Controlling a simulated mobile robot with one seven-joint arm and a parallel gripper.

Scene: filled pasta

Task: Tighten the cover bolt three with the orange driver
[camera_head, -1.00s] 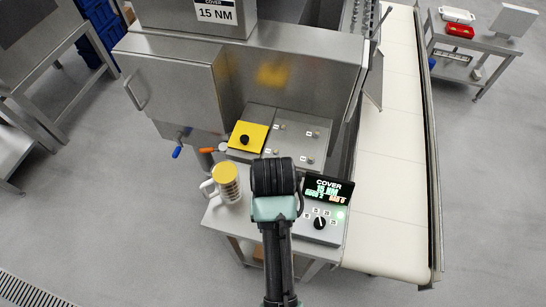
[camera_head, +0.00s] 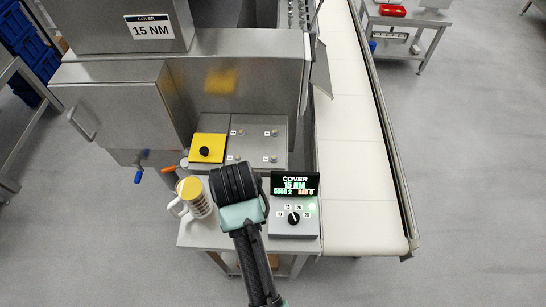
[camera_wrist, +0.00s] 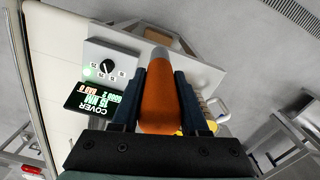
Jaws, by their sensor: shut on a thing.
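My gripper (camera_wrist: 159,76) is shut on the orange driver (camera_wrist: 158,100), with one dark finger on each side of its handle. The driver's grey end points away from the wrist camera; its tip is hidden. In the head view my wrist (camera_head: 237,185) is over the near side of the bench and hides the gripper's fingers and the driver. The grey cover plate (camera_head: 257,146) lies beyond it with several small bolts, including one at the near right (camera_head: 273,159). Their labels are too small to read, so I cannot tell which is bolt three.
A torque display (camera_head: 295,184) reads COVER, 15 NM, GOOD 2, BAD 0, above a knob box (camera_head: 293,220). A yellow plate with a black knob (camera_head: 207,148) adjoins the cover. A mug (camera_head: 195,197) stands left of my wrist. A conveyor (camera_head: 352,150) runs along the right.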

